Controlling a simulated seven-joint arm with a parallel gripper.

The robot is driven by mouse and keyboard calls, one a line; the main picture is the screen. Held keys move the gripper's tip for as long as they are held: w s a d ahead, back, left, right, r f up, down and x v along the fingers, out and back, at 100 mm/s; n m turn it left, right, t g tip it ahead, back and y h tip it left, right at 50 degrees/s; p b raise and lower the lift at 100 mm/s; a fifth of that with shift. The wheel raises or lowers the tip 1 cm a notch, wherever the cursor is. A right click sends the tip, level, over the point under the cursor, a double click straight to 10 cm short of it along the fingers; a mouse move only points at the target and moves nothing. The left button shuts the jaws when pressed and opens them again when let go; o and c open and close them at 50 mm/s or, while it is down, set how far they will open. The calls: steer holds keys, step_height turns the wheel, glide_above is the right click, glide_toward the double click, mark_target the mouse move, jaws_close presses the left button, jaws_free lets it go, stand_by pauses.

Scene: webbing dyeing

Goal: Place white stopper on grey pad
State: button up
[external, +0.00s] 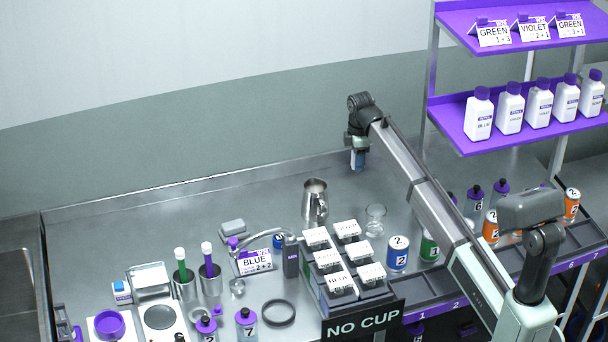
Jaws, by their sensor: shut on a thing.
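My gripper (357,166) is in the external view, pointing down above the back part of the steel bench. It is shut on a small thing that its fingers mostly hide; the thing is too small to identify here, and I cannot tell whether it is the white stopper. I do not make out a white stopper clearly anywhere else. A small grey block (232,227), perhaps the grey pad, lies on the bench to the left of my gripper, behind the BLUE card. The two are well apart.
A steel jug (314,200) and a clear glass (375,218) stand below my gripper in the picture. A BLUE card (256,263), dark bins with white labels (330,262) and numbered cans (398,254) stand nearer. A purple shelf (460,118) is at right. The back-left bench (130,222) is clear.

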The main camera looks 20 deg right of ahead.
steer(key=r, duration=0.7)
steer(key=a+r, duration=0.1)
steer(key=r, duration=0.2)
steer(key=shift+r, duration=0.4)
steer(key=s+a+n, duration=0.1)
steer(key=s+a, duration=0.1)
steer(key=a, duration=2.1)
steer(key=n, duration=0.1)
glide_above(233, 224)
step_height(233, 224, down, 5)
steer(key=shift+f, duration=5.15)
steer(key=shift+f, duration=0.1)
steer(key=o, duration=1.1)
steer(key=shift+c, duration=0.2)
